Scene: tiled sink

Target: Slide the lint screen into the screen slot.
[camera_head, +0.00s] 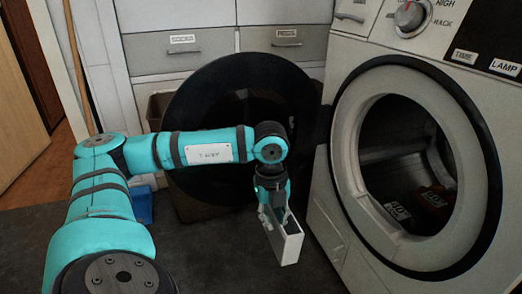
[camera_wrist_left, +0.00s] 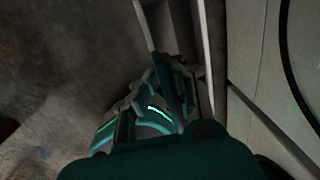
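My left gripper (camera_head: 273,208) points down in front of the dryer and is shut on the lint screen (camera_head: 290,246), a thin panel with a white frame. The screen hangs below the fingers, tilted, above the dark floor and apart from the dryer. In the left wrist view the fingers (camera_wrist_left: 160,92) close on the screen, whose pale frame edge (camera_wrist_left: 206,45) runs upward. The screen slot cannot be made out clearly; small labelled dark parts (camera_head: 398,211) show low inside the dryer's round opening. My right gripper is not in view.
The dryer (camera_head: 335,215) fills the right side, its round door opening (camera_head: 410,150) uncovered. A large dark round door (camera_head: 205,100) stands open behind my left arm. White drawers (camera_head: 180,52) are at the back, and a blue object (camera_head: 143,204) stands at left. Floor around the screen is clear.

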